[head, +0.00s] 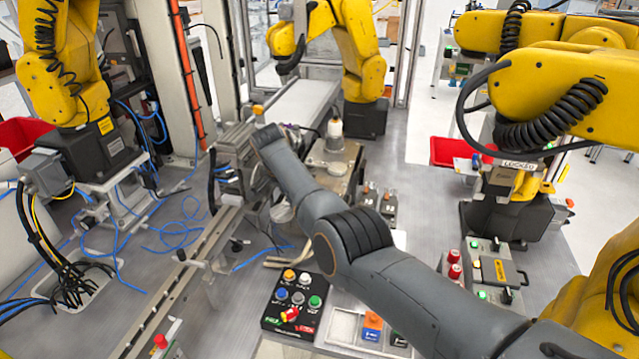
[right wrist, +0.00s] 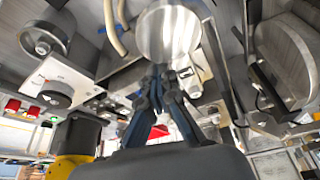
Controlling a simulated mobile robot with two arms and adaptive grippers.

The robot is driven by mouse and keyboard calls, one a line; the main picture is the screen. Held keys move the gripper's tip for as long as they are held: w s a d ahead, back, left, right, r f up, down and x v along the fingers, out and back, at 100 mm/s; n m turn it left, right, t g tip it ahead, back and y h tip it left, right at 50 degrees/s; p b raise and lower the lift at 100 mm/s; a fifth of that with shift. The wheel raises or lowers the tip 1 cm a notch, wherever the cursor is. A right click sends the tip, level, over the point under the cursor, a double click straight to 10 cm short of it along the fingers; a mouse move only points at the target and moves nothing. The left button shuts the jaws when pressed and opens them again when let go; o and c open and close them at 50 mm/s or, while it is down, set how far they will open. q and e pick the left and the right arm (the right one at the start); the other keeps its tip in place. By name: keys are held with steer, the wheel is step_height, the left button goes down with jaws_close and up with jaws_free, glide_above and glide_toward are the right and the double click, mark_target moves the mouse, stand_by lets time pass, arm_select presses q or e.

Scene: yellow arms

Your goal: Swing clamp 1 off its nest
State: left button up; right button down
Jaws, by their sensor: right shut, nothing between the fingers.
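In the head view the right fingers are hidden behind the arm. My left gripper is not in view.
A button panel (head: 294,302) and a control box (head: 488,270) sit at the table's front. A metal rail (head: 190,268) runs along the left, with loose blue cables (head: 182,238) beside it. Yellow robot arms (head: 355,50) stand around the fixture.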

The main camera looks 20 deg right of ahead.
steer(key=shift+s+a+f, duration=0.1)
steer(key=shift+a+f, duration=0.05)
steer(key=shift+a, duration=0.1)
steer(key=shift+d+r+p, duration=0.2)
steer(key=shift+d+p, duration=0.15)
steer(key=shift+d, duration=0.2)
steer(key=d+p, duration=0.2)
steer(key=d, duration=0.1)
steer(key=shift+r, duration=0.4)
arm_select(q)
steer(key=b, duration=0.2)
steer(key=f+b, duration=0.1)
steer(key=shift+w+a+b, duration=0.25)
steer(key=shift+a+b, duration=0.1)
arm_select(e)
steer(key=w+v, duration=0.2)
steer(key=v, duration=0.7)
steer(key=shift+a+r, duration=0.15)
steer(key=shift+a, duration=0.1)
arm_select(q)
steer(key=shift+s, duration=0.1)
